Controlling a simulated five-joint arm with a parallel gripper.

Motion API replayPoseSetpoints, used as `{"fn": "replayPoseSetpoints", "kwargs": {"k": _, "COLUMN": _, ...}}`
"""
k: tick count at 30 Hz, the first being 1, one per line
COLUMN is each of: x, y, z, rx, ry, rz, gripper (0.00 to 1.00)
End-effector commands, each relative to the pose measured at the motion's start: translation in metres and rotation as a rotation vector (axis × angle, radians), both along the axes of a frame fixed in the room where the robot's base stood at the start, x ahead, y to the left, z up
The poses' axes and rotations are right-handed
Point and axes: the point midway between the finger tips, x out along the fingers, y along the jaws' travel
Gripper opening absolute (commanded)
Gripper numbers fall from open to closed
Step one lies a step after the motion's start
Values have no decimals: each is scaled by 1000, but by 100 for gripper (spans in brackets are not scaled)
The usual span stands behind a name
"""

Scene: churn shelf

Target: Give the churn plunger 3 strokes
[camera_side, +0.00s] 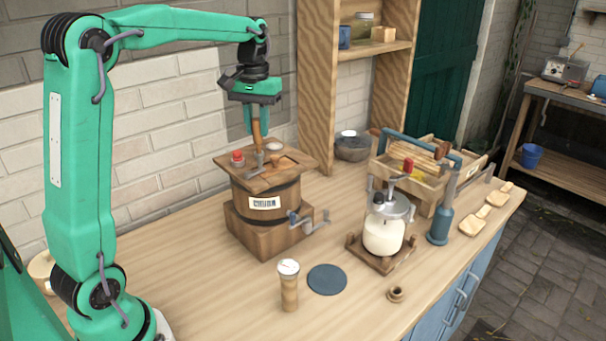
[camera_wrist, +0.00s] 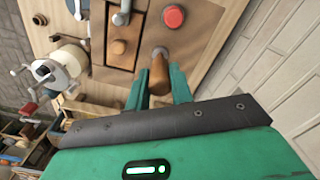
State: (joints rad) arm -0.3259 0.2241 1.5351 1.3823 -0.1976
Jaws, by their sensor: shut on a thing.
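The wooden churn (camera_side: 266,207) stands on the counter, a dark-banded barrel on a square base with a flat square lid. The churn plunger (camera_side: 257,133) has a brown wooden handle on a metal rod and stands upright out of the lid. My gripper (camera_side: 256,112) is above the churn and shut on the plunger's handle. In the wrist view, the handle (camera_wrist: 159,77) lies between the two green fingers (camera_wrist: 159,90). The plunger's lower part inside the barrel is hidden.
The lid carries a red knob (camera_side: 237,157) and small fittings. A crank tap (camera_side: 306,221) juts from the churn's front. A shelf unit (camera_side: 319,80) rises behind.

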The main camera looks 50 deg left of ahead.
Motion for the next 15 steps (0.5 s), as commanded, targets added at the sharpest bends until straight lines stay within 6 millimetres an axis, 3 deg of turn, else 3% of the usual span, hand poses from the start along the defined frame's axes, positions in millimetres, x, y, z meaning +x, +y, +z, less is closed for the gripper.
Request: {"fn": "replayPoseSetpoints", "kwargs": {"k": 15, "x": 2, "y": -1, "z": -24, "rx": 2, "ry": -6, "rz": -3, "gripper": 6}}
